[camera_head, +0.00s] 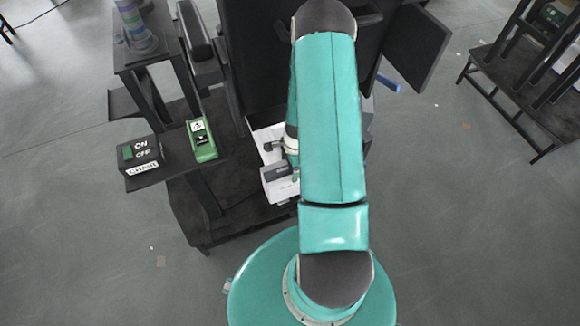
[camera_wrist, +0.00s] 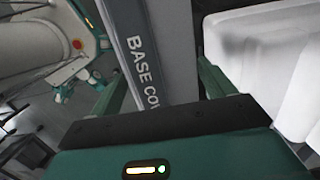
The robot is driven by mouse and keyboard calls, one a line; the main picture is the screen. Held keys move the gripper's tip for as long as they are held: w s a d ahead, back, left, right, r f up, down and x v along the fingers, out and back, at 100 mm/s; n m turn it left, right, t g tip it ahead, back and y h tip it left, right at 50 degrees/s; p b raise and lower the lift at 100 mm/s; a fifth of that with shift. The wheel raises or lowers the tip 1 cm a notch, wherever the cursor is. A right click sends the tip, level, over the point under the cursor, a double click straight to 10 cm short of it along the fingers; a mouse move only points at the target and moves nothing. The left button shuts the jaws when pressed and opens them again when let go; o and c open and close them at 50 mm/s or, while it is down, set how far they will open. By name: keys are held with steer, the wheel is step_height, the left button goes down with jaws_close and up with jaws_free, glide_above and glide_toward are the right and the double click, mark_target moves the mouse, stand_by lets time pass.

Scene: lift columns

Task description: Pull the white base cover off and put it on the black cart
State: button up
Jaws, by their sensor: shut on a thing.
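The base cover (camera_wrist: 148,45) shows in the wrist view as a grey-white panel with the lettering "BASE CO", the rest of the word cut off. My gripper (camera_wrist: 160,88) has its two green fingers on either side of this panel and is shut on it. In the head view a white piece (camera_head: 280,187), likely the cover, shows low in the dark column frame, partly hidden by my arm. My gripper is mostly hidden there behind the teal arm. A low black platform on legs (camera_head: 478,66), possibly the black cart, stands at the right.
A black ON/OFF box (camera_head: 142,156) and a green device (camera_head: 201,140) sit on a dark shelf at the left. A bulky white form (camera_wrist: 262,45) is close beside the right finger. A dark panel (camera_head: 416,45) juts out upper right. Grey floor between frame and platform is open.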

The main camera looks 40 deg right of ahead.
steer(key=shift+r, duration=2.75)
